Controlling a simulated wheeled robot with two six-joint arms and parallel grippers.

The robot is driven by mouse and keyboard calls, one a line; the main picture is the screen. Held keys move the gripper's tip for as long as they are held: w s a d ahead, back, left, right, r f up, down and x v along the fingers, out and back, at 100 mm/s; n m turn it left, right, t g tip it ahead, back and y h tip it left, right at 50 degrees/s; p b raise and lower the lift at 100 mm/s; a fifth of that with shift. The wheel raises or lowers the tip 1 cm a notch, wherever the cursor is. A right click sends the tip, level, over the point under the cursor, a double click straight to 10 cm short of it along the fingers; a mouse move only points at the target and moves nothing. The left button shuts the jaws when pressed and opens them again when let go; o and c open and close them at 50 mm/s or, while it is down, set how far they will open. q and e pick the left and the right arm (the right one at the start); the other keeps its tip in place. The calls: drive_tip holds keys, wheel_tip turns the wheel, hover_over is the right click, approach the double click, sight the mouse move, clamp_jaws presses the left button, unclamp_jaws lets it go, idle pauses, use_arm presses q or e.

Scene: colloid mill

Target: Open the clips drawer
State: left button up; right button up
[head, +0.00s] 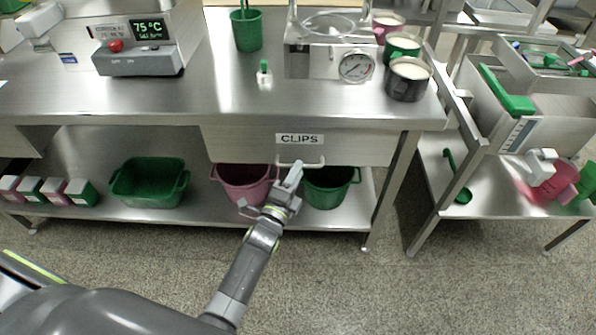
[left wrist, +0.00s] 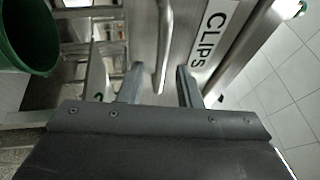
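The clips drawer (head: 350,150) is a wide steel front under the bench top, with a white CLIPS label (head: 299,139). It looks shut. Its pale bar handle (head: 314,165) sits below the label. My left gripper (head: 292,173) is at the handle. In the left wrist view the two fingers of the left gripper (left wrist: 160,85) are apart, and the handle bar (left wrist: 164,45) lies between and just ahead of their tips. I cannot tell whether either finger touches it. The label (left wrist: 213,30) shows to the right. My right gripper is out of view.
A pink bucket (head: 243,183) and a green bucket (head: 325,188) stand on the lower shelf (head: 215,211), close to my left gripper. A green tub (head: 149,182) is further left. A steel cart (head: 480,165) stands at the right. The floor in front is clear.

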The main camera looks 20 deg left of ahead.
use_arm(q)
drive_tip(key=shift+x, duration=0.75)
drive_tip(key=shift+c, duration=0.4)
clamp_jaws()
